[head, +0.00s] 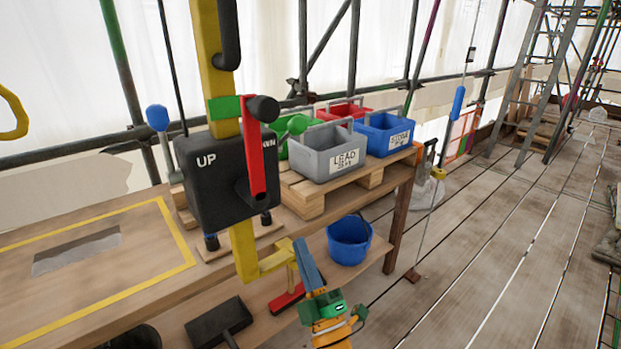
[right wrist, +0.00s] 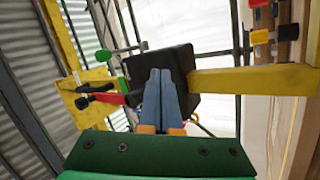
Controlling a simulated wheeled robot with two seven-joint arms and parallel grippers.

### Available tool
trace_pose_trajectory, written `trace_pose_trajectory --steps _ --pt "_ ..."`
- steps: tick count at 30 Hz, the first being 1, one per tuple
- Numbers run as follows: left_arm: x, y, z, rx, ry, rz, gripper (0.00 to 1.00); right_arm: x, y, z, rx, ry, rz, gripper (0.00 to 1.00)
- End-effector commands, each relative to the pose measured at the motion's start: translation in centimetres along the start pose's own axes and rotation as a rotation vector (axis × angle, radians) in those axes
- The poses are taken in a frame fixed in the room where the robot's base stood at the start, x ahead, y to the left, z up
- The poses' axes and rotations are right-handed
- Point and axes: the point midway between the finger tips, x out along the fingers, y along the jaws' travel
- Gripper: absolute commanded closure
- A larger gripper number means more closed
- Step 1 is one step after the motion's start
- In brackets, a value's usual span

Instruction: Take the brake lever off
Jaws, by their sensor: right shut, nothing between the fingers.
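The brake lever (head: 253,150) is a red bar with a black knob (head: 263,108) at its top. It stands nearly upright on the front of a black box (head: 205,185) marked UP, beside a green patch (head: 224,107) on the yellow post. In the right wrist view the red lever (right wrist: 108,98) lies left of the fingertips, partly hidden by the box (right wrist: 175,62). My right gripper (head: 300,246) is below and right of the box, apart from the lever. Its blue fingers (right wrist: 160,72) are together and empty. My left gripper is not in view.
Grey LEAD (head: 340,160), blue (head: 385,138), red and green crates stand on a pallet right of the box. A blue-knobbed lever (head: 157,118) rises at its left. A blue bucket (head: 349,240) sits on the lower shelf. The plank floor at right is mostly clear.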

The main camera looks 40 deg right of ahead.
Motion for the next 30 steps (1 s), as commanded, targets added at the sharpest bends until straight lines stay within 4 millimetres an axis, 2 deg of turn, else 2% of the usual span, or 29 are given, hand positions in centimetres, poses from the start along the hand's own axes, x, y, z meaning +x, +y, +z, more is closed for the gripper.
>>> trace_pose_trajectory --steps 1,3,7,19,23,30 --pt "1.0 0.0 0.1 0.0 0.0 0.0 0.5 0.1 2.1 -0.4 -0.064 0.026 0.087 1.0" --pt "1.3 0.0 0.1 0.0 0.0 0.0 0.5 0.4 5.2 -1.2 -0.154 0.056 0.19 1.0" --pt "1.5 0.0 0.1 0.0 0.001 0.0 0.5 0.3 8.1 -2.1 -0.245 0.08 0.289 1.0" --pt "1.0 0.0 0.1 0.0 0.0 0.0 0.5 0.9 8.9 -2.4 -0.256 0.084 0.302 1.0" --pt "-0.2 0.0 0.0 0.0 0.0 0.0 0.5 3.0 9.7 -2.8 -0.256 0.085 0.302 1.0" --pt "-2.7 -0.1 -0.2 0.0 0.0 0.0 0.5 8.2 11.2 -3.5 -0.255 0.085 0.301 1.0"
